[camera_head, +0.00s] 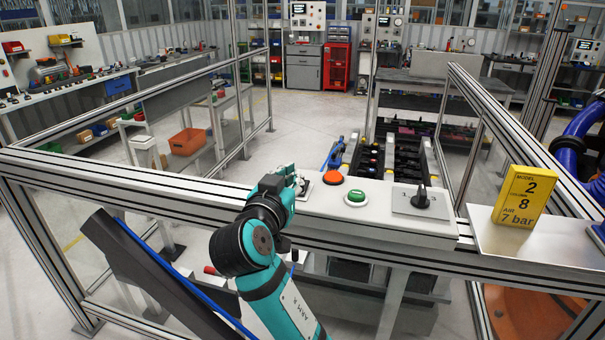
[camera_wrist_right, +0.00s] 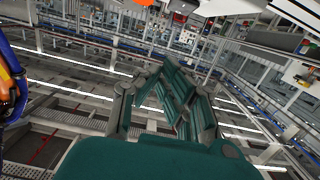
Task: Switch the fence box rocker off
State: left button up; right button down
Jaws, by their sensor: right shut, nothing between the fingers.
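The white fence box (camera_head: 385,229) lies along the top rail of the fence. At its left end is a small light plate with a dark part (camera_head: 304,187), which appears to be the rocker; my right gripper (camera_head: 294,174) partly hides it. The right gripper is shut and empty, at the box's left end, close to the plate. I cannot tell whether it touches it or which way the rocker is set. In the right wrist view the teal fingers (camera_wrist_right: 168,75) are together with nothing between them. My left gripper is not in view.
A yellow sign (camera_head: 525,197) stands on a metal shelf at right. Fence rails (camera_head: 120,176) run left.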

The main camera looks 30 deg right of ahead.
jog(key=p+x, duration=0.1)
jog(key=x, duration=0.3)
jog(key=p+x, duration=0.2)
jog(key=x, duration=0.2)
jog(key=shift+s+r, duration=0.1)
jog(key=shift+r, duration=0.15)
jog(key=f, duration=0.1)
jog(key=f+p, duration=0.1)
jog(key=shift+d+f, duration=0.25)
jog(key=shift+f, duration=0.15)
jog(key=shift+f+p, duration=0.45)
jog(key=shift+f, duration=0.4)
jog(key=shift+w, duration=0.25)
